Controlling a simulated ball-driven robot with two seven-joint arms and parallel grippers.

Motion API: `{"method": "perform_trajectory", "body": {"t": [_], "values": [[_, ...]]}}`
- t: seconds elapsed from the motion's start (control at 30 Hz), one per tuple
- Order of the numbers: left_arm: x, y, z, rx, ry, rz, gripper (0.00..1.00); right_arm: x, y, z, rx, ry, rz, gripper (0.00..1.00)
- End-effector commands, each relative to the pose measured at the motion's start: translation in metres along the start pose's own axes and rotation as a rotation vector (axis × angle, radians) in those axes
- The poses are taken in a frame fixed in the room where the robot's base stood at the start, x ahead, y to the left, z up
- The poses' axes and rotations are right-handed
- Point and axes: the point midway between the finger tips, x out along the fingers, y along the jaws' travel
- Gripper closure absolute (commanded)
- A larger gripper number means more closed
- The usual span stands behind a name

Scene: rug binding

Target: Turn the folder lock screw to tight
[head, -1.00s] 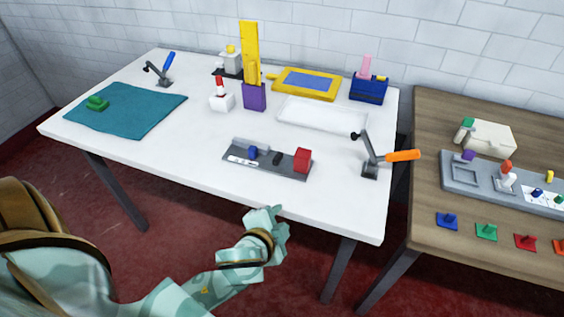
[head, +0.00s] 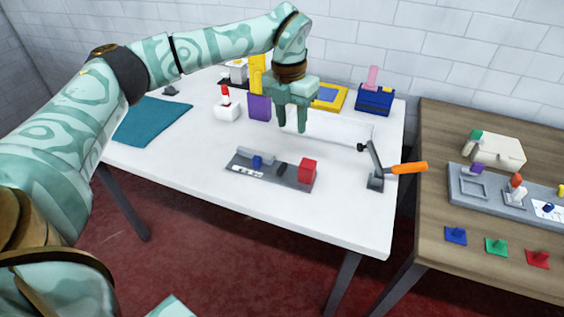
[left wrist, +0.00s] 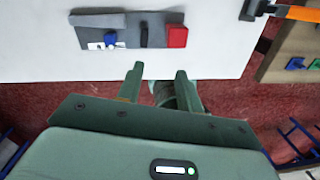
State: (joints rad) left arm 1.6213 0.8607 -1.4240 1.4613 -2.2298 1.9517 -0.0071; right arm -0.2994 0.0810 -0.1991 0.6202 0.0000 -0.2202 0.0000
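A dark grey fixture plate (head: 243,170) lies near the table's front edge. It carries a grey bar, a blue knob (head: 257,162), a small black part (head: 281,170) and a red block (head: 307,171). I cannot tell for sure which part is the folder lock screw. The fixture also shows at the top of the left wrist view (left wrist: 128,39), with the blue knob (left wrist: 110,39) and red block (left wrist: 177,37). My left gripper (head: 291,128) points down in the air, apart from the fixture. Its fingers are open and empty (left wrist: 160,70). My right gripper is not seen.
A toggle clamp with an orange handle (head: 409,168) stands right of the fixture. A white tray (head: 352,131), purple block (head: 260,107) and blue box (head: 374,100) are behind. A wooden table (head: 433,204) stands at the right. The white table's front strip is clear.

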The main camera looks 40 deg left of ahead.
Motion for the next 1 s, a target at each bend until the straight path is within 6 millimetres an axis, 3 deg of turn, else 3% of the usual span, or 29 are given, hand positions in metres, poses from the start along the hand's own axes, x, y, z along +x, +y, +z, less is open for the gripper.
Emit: {"method": "perform_trajectory", "body": {"t": [0.07,0.17,0.27,0.7,0.83,1.0], "values": [[-0.012,0.018,0.0,-0.064,0.009,0.047,0.64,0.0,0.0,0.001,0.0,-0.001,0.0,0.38],[-0.011,0.026,-0.001,-0.092,0.017,0.067,0.64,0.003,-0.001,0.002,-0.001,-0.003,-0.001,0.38],[0.006,0.027,-0.002,-0.093,0.021,0.067,0.64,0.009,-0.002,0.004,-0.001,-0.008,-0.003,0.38],[0.114,0.032,-0.004,-0.088,0.022,0.064,0.64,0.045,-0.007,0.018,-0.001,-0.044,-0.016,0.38],[0.134,0.033,-0.005,-0.088,0.021,0.063,0.64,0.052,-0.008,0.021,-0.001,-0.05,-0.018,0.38],[0.146,0.034,-0.005,-0.088,0.017,0.063,0.64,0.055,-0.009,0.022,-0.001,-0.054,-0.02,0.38]]}}
